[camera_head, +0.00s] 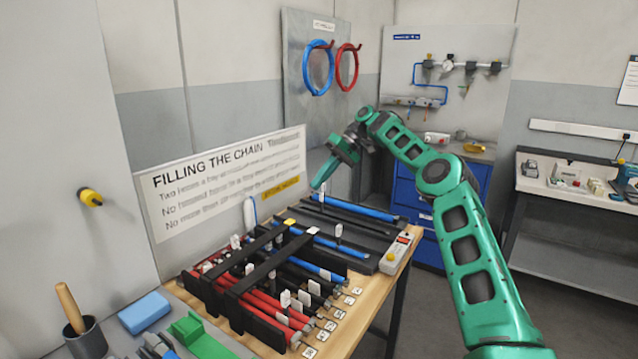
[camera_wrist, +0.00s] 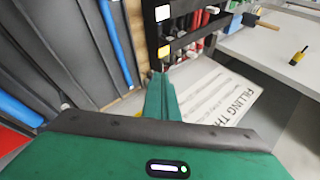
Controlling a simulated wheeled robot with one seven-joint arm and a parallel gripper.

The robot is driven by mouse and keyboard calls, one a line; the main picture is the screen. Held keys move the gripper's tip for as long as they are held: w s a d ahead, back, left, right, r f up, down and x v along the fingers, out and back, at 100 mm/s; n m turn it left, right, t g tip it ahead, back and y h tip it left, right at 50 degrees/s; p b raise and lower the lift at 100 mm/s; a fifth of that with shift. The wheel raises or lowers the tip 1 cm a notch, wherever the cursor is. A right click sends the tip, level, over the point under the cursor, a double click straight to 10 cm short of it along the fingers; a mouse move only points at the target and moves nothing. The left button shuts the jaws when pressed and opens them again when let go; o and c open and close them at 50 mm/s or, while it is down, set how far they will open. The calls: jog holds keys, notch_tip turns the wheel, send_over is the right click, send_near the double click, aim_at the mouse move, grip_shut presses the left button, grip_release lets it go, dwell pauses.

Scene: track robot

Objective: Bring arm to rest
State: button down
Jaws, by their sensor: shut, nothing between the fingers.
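My green arm reaches up from the lower right in the head view and bends down to the left. My gripper (camera_head: 322,178) hangs at its end, in front of the right end of the sign and above the far end of the bench. In the wrist view my gripper (camera_wrist: 158,80) shows as a green finger shape at the middle, with nothing seen in it. The fingers are shut, and they look clear of the tubes below.
A wooden bench (camera_head: 345,335) carries a black rack (camera_head: 262,255) with red, black and blue tubes. A grey strip with a red display (camera_head: 396,252) lies at its right edge. The sign (camera_head: 228,187) stands behind. A blue cabinet (camera_head: 405,195) stands at the back, with open floor to the right.

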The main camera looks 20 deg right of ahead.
jog(key=s+a+r+m+h, duration=0.1)
jog(key=s+a+r+h, duration=0.15)
jog(key=s, duration=0.35)
jog(key=s+a+r+h, duration=0.1)
jog(key=s+h, duration=0.2)
jog(key=s, duration=0.4)
jog(key=s+d+m+h, duration=0.1)
jog(key=s+d+m, duration=0.1)
jog(key=s+d, duration=0.5)
jog(key=s+d+f+m+h, duration=0.1)
jog(key=s+d+m, duration=0.1)
jog(key=s, duration=1)
jog(key=s+d+m+h, duration=0.1)
jog(key=s+d+m, duration=0.1)
jog(key=s+d, duration=0.5)
jog(key=s+f+m, duration=0.1)
jog(key=s+f, duration=0.3)
jog(key=s, duration=0.7)
jog(key=s+f+m, duration=0.2)
jog(key=s+f, duration=0.2)
jog(key=s, duration=0.7)
jog(key=shift+d+f+m+t, duration=0.25)
jog(key=shift+f+m+t, duration=0.05)
jog(key=shift+t, duration=0.1)
jog(key=shift+s, duration=0.1)
